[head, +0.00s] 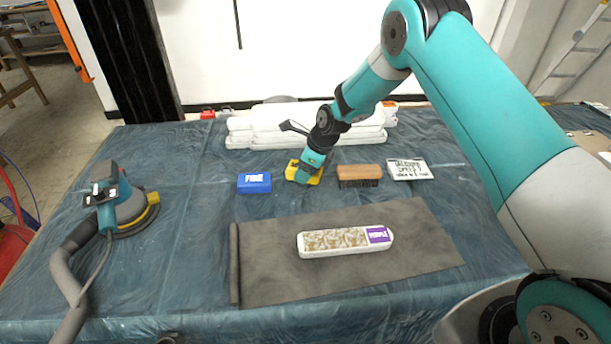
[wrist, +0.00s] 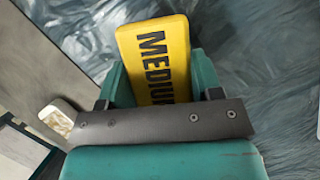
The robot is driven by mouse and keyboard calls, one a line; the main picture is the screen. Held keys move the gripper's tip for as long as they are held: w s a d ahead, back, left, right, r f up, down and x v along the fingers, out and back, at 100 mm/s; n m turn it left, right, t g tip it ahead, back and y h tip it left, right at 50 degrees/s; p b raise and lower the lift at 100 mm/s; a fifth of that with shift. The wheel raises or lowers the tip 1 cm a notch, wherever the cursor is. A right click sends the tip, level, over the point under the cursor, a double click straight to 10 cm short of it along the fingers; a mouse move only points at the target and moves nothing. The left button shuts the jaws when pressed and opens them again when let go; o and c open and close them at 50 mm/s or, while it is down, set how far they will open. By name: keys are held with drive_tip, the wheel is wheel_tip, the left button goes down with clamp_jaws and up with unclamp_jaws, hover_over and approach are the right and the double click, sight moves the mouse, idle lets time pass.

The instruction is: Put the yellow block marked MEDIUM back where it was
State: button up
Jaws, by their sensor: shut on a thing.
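The yellow block marked MEDIUM (wrist: 155,55) is between the jaws of my gripper (wrist: 158,85) in the wrist view, its black lettering partly covered by the gripper. In the head view the yellow block (head: 316,180) shows at the end of my arm, between the blue block and the brush. My gripper (head: 304,174) is shut on it from above. The block is at or very near the sheet; I cannot tell whether it touches.
A blue block marked FINE (head: 254,183) lies to the left. A wooden brush (head: 359,176) and a white lettered card (head: 410,169) lie to the right. A white relief piece with a purple label (head: 345,242) lies on the grey mat (head: 280,285). A sander (head: 122,205) stands at the left.

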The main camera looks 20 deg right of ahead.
drive_tip(key=shift+f, duration=1.6)
drive_tip(key=o, duration=1)
drive_tip(key=shift+r, duration=0.1)
drive_tip(key=v, duration=1.2)
drive_tip(key=s+a+r+n, duration=0.4)
drive_tip(key=s+r+n, duration=0.1)
drive_tip(key=r+n, duration=0.15)
drive_tip(key=s+a+r+n+g, duration=0.1)
drive_tip(key=s+r+n, duration=0.3)
drive_tip(key=s+n, duration=0.4)
drive_tip(key=s+a+r+n, duration=0.2)
drive_tip(key=s+r+n, duration=0.2)
drive_tip(key=s+n, duration=0.5)
drive_tip(key=s+a+r+n+g, duration=0.1)
drive_tip(key=s+r+n, duration=0.3)
drive_tip(key=s+n, duration=0.4)
drive_tip(key=shift+s+a+n+g+b, duration=0.15)
drive_tip(key=shift+s+b, duration=0.05)
drive_tip(key=shift+s, duration=1.35)
drive_tip(key=shift+s+a+n+g+b, duration=0.1)
drive_tip(key=shift+s+a+g+b, duration=0.1)
drive_tip(key=shift+s, duration=1.35)
